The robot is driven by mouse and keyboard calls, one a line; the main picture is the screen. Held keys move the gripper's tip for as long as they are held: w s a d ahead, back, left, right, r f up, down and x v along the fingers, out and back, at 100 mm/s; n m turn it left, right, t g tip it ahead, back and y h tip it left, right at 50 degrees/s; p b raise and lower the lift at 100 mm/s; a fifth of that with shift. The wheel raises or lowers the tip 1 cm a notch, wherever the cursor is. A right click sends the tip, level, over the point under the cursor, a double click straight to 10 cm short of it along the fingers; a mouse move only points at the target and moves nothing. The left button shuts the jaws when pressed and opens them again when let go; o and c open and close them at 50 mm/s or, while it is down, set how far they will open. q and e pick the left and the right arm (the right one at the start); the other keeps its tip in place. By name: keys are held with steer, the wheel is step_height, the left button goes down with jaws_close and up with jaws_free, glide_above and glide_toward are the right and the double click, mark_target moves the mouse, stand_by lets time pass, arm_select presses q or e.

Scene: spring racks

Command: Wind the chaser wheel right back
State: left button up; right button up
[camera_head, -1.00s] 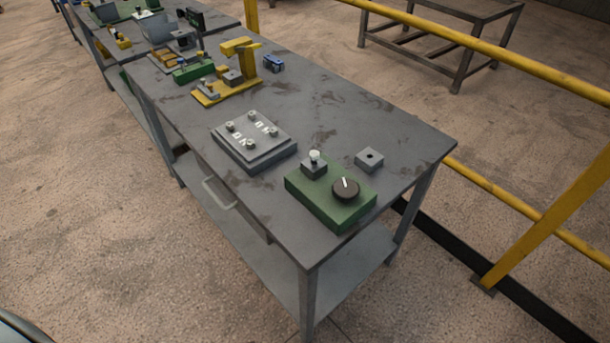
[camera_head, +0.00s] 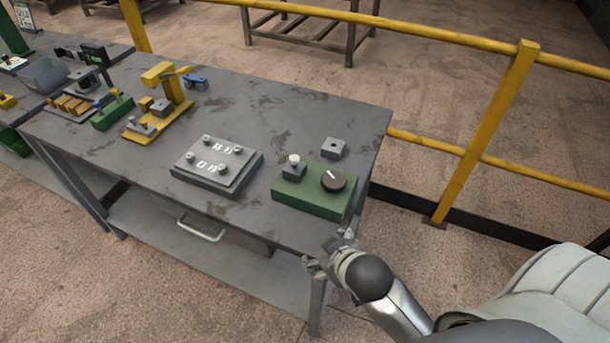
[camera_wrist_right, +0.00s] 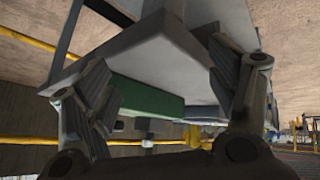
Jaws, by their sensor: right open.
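A round black dial (camera_head: 333,180) with a white pointer line sits on top of a green box (camera_head: 314,199) at the right end of the grey workbench (camera_head: 282,110). It is the wheel-like part I see. A grey block with a white-topped knob (camera_head: 294,167) stands on the same box, left of the dial. My right gripper (camera_head: 322,256) is open and empty, in front of the bench's near edge and apart from the green box. In the right wrist view the gripper's fingers (camera_wrist_right: 165,92) are spread, with the green box (camera_wrist_right: 148,98) beyond them. My left gripper is not in view.
A grey plate with several knobs (camera_head: 217,162) lies left of the green box. A small grey block (camera_head: 334,148) sits behind it. A yellow fixture (camera_head: 158,117) stands farther left. A drawer handle (camera_head: 201,231) projects from the bench front. A yellow railing (camera_head: 480,140) runs behind.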

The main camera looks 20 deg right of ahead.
steer(key=w+r+t, duration=0.1)
steer(key=w, duration=0.1)
steer(key=w+r+t, duration=0.1)
steer(key=w+r, duration=0.1)
steer(key=w+r+n+t, duration=0.1)
steer(key=w+r, duration=0.1)
steer(key=w, duration=0.1)
steer(key=shift+a+r, duration=0.1)
steer(key=shift+a, duration=0.2)
steer(key=w+a+r+n+t+y, duration=0.25)
steer(key=w+r+t, duration=0.2)
steer(key=r, duration=0.35)
steer(key=w+a+r+n+t+y, duration=0.2)
steer(key=w+r+n+t, duration=0.25)
steer(key=r, duration=0.35)
steer(key=s+a+r+n+g+y, duration=0.1)
steer(key=a+r+n+g+y, duration=0.35)
steer(key=a+n+y, duration=0.4)
steer(key=s+a+r+n+g+y, duration=0.1)
steer(key=a+r+n+g+y, duration=0.35)
steer(key=n, duration=0.75)
steer(key=n+g+h, duration=0.6)
steer(key=g+h, duration=0.5)
steer(key=h, duration=0.6)
glide_above(334, 179)
step_height(334, 179, down, 13)
steer(key=shift+y, duration=0.25)
step_height(334, 179, down, 11)
steer(key=p, duration=0.3)
